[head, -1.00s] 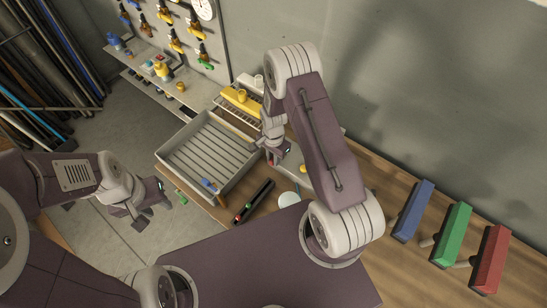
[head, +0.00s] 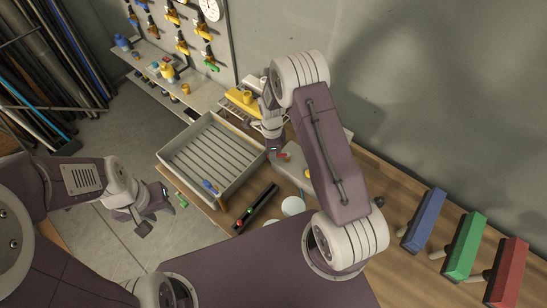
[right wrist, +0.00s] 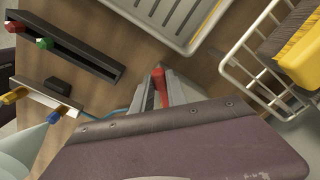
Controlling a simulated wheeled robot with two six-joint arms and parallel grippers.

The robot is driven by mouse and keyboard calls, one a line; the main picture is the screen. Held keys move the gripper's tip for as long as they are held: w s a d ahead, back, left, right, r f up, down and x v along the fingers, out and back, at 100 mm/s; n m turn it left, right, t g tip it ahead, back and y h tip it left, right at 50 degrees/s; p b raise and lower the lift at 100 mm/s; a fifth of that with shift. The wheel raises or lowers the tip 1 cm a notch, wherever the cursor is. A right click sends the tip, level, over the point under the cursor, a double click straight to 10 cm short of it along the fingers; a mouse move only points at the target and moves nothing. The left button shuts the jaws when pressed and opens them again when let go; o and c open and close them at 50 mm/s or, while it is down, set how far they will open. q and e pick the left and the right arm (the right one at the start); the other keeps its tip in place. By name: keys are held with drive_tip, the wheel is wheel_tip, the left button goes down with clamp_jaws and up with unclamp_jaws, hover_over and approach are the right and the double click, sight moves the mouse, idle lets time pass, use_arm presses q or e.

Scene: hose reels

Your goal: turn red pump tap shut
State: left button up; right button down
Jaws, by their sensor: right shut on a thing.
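The red tap handle (right wrist: 158,82) shows in the right wrist view between my right gripper's fingers (right wrist: 160,95). In the head view a small red tip (head: 283,155) shows beside my right gripper (head: 274,150), at the grey pump body (head: 294,165) on the bench. My right gripper is shut on this red handle. The tap's base is mostly hidden by the gripper and arm. My left gripper (head: 152,207) is open and empty, over the floor left of the bench.
A grey slatted tray (head: 210,150) lies left of the right gripper. A white wire rack (right wrist: 265,65) with a yellow item stands close by. A black bar (right wrist: 75,50) with red and green knobs lies on the bench. Blue, green and red blocks (head: 505,275) line the right side.

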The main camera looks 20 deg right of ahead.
drive_tip(key=shift+w+d+r+m+b, duration=0.1)
drive_tip(key=shift+w+d+m+b, duration=0.5)
drive_tip(key=shift+m, duration=0.95)
drive_tip(key=shift+w+d+r+m+b, duration=0.1)
drive_tip(key=shift+w+d+m+b, duration=0.2)
drive_tip(key=shift+w+m, duration=0.85)
drive_tip(key=shift+w+d+m+b, duration=0.3)
drive_tip(key=shift+d+m+b, duration=0.15)
drive_tip(key=shift+m, duration=1.45)
drive_tip(key=c, duration=1.3)
unclamp_jaws()
drive_tip(key=shift+s, duration=0.1)
wheel_tip(320, 180, up, 9)
drive_tip(key=shift+b, duration=1.05)
